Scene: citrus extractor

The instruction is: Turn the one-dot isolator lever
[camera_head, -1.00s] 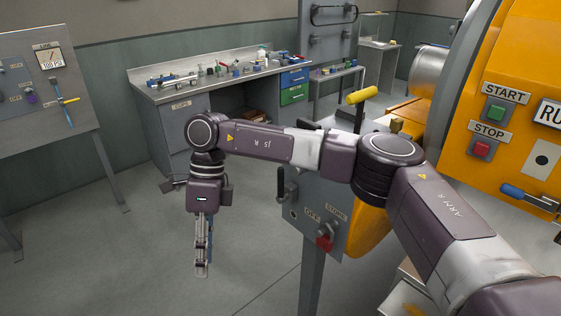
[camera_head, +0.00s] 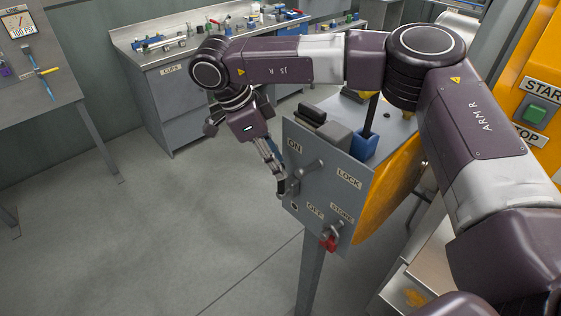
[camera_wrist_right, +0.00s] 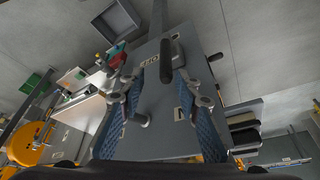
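The isolator lever (camera_head: 307,171) is on the front of a grey panel (camera_head: 325,190) marked ON, OFF, LOCK and STORE. Its dark grip (camera_wrist_right: 171,60) hangs near the panel's left edge, by the OFF side. A small mark below the lever is too small to read. My right gripper (camera_head: 273,161) is at the panel's left edge, pointing down at the grip. In the right wrist view its blue-padded fingers (camera_wrist_right: 158,82) are apart, with the grip between and just beyond the tips; contact cannot be told. My left gripper is not in view.
A red lock piece (camera_head: 329,243) hangs beside STORE. A blue block (camera_head: 363,146) and dark blocks sit on the panel box. The yellow machine with its green START button (camera_head: 536,115) is at right. Floor at left is clear; a workbench (camera_head: 165,70) stands behind.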

